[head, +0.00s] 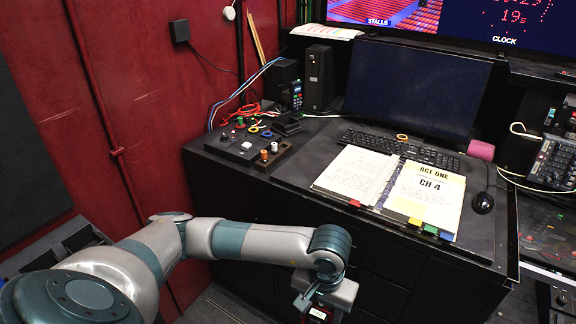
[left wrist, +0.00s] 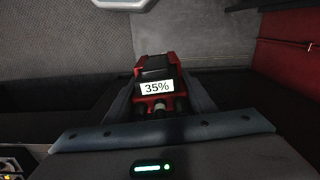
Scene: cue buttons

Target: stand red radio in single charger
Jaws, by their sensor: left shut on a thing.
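My left gripper (head: 318,300) is low in front of the desk and shut on the red radio (head: 318,314), of which only a small red part shows in the head view. A small black cradle that looks like the single charger (head: 287,125) sits on the desk near the back left and looks empty. A dark radio (head: 296,95) with a lit display stands just behind it. My right gripper is not in view.
On the desk (head: 318,145) are a button box (head: 240,147), a small box with coloured knobs (head: 268,153), coloured cable loops (head: 245,112), a keyboard (head: 400,147), an open script binder (head: 390,190) and a mouse (head: 482,203). A monitor (head: 418,90) and speaker (head: 318,78) stand behind.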

